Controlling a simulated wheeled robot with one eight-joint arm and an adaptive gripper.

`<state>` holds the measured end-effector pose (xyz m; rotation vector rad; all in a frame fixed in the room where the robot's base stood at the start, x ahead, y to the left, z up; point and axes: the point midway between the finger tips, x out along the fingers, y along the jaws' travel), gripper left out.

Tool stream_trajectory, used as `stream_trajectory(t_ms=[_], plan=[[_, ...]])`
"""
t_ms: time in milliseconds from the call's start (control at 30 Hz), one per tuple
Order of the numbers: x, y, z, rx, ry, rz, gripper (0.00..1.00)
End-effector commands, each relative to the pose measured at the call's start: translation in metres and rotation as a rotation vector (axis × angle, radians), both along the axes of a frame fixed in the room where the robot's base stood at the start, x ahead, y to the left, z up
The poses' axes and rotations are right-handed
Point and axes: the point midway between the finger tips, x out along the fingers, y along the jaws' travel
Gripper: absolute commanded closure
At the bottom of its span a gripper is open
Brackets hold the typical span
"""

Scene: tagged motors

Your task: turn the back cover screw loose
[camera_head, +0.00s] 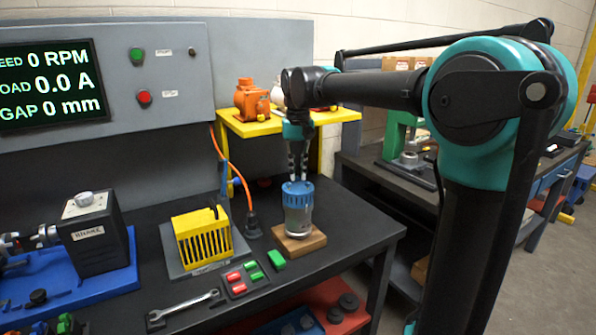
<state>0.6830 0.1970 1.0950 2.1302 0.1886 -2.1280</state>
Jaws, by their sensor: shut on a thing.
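A cylinder with a blue ribbed cover (297,190) and a clear or grey body (298,216) stands upright on a small wooden block (300,243) near the bench's right end. My gripper (297,178) points straight down over it, with its fingertips close together at the middle of the cover's top. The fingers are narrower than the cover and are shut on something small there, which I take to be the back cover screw. The screw itself is hidden by the fingertips and too small to make out.
A yellow slotted housing (201,240) stands left of the cylinder, with an orange cable (232,165) between. Red and green buttons (240,280) and a wrench (184,308) lie in front. A yellow shelf (258,126) with an orange motor (252,100) stands behind.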

Motion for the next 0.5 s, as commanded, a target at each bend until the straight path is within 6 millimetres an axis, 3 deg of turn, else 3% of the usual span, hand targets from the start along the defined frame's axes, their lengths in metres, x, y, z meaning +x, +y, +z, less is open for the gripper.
stream_trajectory(t_ms=[500], plan=[[-0.0009,-0.0003,-0.0015,-0.001,0.002,0.488,1.00]])
